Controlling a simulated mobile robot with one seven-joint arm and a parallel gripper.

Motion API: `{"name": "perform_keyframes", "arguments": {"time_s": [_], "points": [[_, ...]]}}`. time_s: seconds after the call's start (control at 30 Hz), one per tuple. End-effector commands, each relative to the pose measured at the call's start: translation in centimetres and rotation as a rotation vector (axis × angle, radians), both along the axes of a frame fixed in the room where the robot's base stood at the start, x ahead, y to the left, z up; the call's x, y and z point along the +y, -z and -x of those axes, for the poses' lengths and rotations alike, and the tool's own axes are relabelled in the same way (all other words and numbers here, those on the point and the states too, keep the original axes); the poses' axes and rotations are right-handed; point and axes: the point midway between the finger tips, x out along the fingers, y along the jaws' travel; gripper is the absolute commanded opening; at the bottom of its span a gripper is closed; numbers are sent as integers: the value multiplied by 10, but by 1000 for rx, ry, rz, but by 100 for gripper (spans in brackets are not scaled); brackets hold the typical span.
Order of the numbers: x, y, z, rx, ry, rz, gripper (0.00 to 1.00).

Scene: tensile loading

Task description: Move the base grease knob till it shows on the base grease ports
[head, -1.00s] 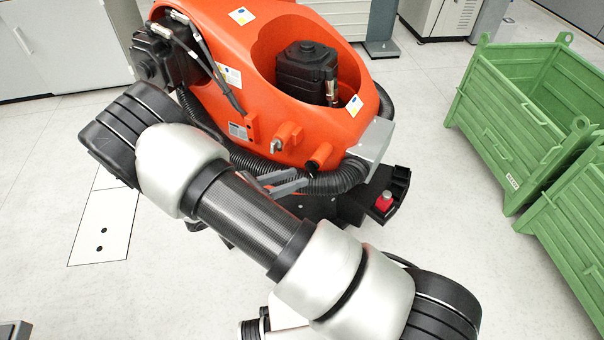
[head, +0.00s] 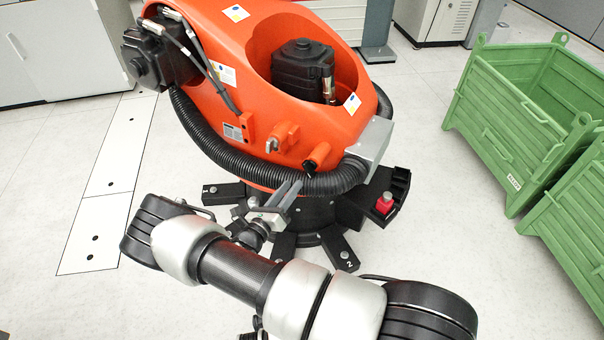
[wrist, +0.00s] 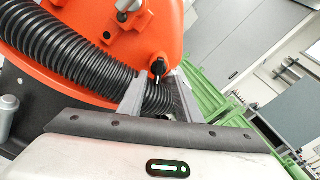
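The base grease knob appears to be the small black knob (wrist: 158,68) on the orange housing in the wrist view, with a white mark on its lower side. In the head view this knob (head: 309,165) is a dark end on a short orange boss, low on the orange machine. My gripper (wrist: 160,76) is open, its two grey fingers pointing up toward the knob, which shows between the tips. I cannot tell whether they touch it. In the head view my gripper (head: 293,183) is just below and left of the knob. Port markings are too small to read.
A black corrugated hose (head: 250,170) curves around the housing close to my fingers. A grey box (head: 371,139) and a red button (head: 385,202) are to the right. A second orange fitting (head: 284,138) is up and left. Green crates (head: 515,110) stand at right.

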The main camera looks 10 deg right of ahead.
Motion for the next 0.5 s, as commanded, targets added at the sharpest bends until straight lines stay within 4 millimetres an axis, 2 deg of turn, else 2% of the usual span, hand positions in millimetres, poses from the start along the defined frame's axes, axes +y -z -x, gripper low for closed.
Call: {"name": "perform_keyframes", "arguments": {"time_s": [0.2, 0.5], "points": [[-30, 1, -35, -3, 3, 0, 31], [-50, 1, -60, 0, 1, -1, 31]]}}
